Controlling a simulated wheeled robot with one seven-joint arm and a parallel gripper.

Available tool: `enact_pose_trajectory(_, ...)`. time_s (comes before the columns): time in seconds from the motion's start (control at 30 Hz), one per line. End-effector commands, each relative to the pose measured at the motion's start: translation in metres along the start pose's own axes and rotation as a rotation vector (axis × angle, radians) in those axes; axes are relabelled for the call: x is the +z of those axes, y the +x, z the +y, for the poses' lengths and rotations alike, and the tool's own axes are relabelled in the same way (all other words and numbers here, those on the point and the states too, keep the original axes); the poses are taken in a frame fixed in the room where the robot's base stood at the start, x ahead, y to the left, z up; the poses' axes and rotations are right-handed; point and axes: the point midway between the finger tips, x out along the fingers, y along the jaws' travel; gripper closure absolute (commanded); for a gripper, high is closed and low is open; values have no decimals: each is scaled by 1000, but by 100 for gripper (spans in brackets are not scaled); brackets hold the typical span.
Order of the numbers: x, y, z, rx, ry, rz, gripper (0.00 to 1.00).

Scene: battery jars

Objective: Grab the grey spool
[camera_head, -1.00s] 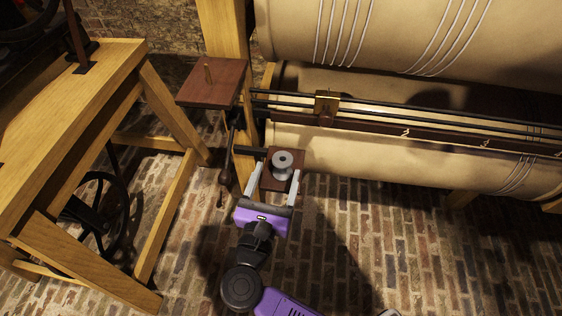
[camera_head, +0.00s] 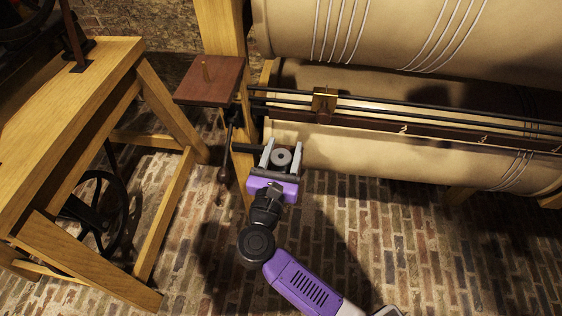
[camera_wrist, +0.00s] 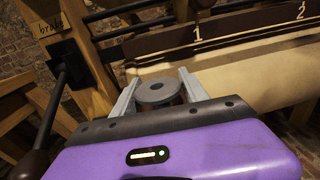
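In the wrist view the spool (camera_wrist: 157,91) shows between the fingertips (camera_wrist: 158,84), just past the dark front edge of my purple gripper body. The fingers appear to touch it or nearly so. Its lower part and the brown support under it are mostly hidden by my gripper.
A dark red wooden plate (camera_head: 209,82) with a peg stands at upper left. A wooden frame (camera_head: 165,215) stands left. Brick floor (camera_head: 400,240) is open at lower right.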

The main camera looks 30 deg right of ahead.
Motion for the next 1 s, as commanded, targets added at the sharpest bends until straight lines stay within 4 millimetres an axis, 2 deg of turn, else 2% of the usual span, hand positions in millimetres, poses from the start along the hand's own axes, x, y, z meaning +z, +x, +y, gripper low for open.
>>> enact_pose_trajectory(0.03,0,0,0,0,0,0,60)
enact_pose_trajectory(0.2,0,0,0,0,0,0,93)
enact_pose_trajectory(0.23,0,0,0,0,0,0,95)
enact_pose_trajectory(0.47,1,0,0,0,0,0,95)
enact_pose_trajectory(0.67,13,0,0,-1,1,-1,95)
enact_pose_trajectory(0.87,45,0,-1,-2,4,-2,95)
enact_pose_trajectory(1.0,77,0,0,-1,6,-3,95)
